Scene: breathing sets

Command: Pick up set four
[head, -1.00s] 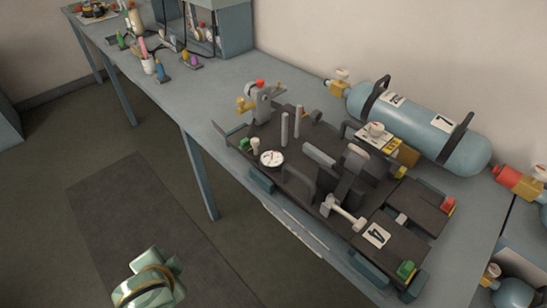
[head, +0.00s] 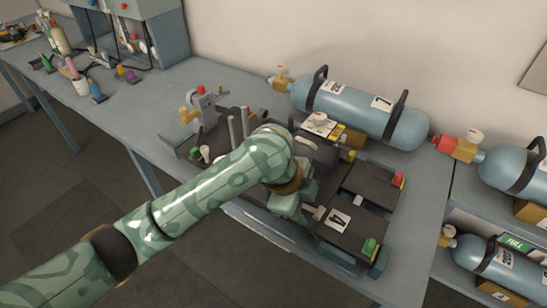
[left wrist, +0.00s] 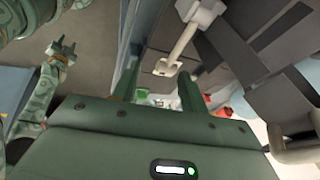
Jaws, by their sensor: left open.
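Set four (head: 345,240) is a dark breathing set lying on the blue-grey bench, with a white label "4" at its right end. It has a red fitting (head: 398,179) and a green fitting (head: 369,247). My left gripper (head: 296,212) is over its near middle and hides part of it, including much of the pale bar handle. In the left wrist view, my left gripper (left wrist: 158,85) is open with nothing between its fingers. The pale handle (left wrist: 183,48) shows beyond the fingertips; contact cannot be seen. My right gripper (left wrist: 62,48) is small at the left there.
A blue cylinder (head: 350,108) labelled "1" lies behind set four. More cylinders lie on a shelf unit at the right, one (head: 500,268) tagged "FULL". Small bottles (head: 75,80) and a grey cabinet (head: 145,45) stand at the bench's far left.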

